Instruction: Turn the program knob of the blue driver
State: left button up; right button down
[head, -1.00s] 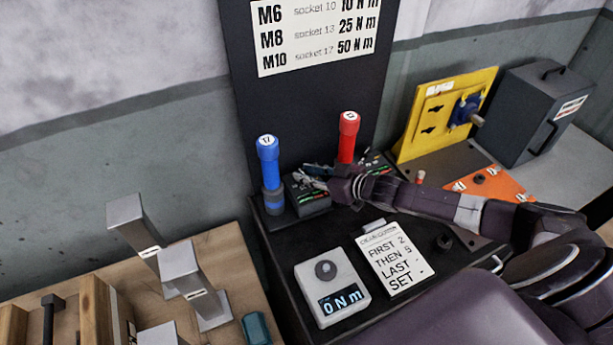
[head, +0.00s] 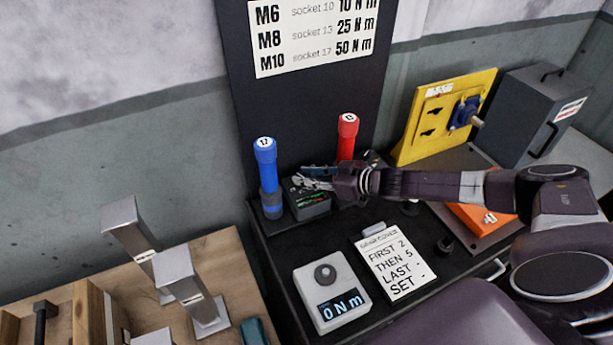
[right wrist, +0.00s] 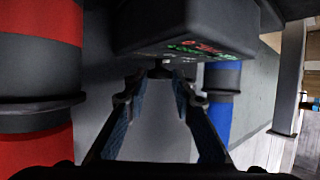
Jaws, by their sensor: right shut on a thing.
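The blue driver (head: 267,175), its cap marked 17, stands upright in the black stand; part of it also shows in the right wrist view (right wrist: 222,80). Beside it is a dark control box (head: 310,205) with green and red lettering. In the right wrist view the box (right wrist: 190,28) has a small dark program knob (right wrist: 158,69) on its face. My right gripper (head: 312,180) reaches in from the right over the box. In the wrist view its fingertips (right wrist: 158,86) flank the knob, shut on it. My left gripper is out of view.
A red driver (head: 347,135) stands just right of my right gripper, close to my wrist. A torque meter (head: 333,290) reading 0 N m and an order card (head: 392,262) lie in front. Metal posts (head: 190,290) stand at the left.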

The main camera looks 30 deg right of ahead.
jog(key=c, duration=1.7)
grip_release()
jog(key=shift+o, duration=0.2)
jog(key=v, duration=1.2)
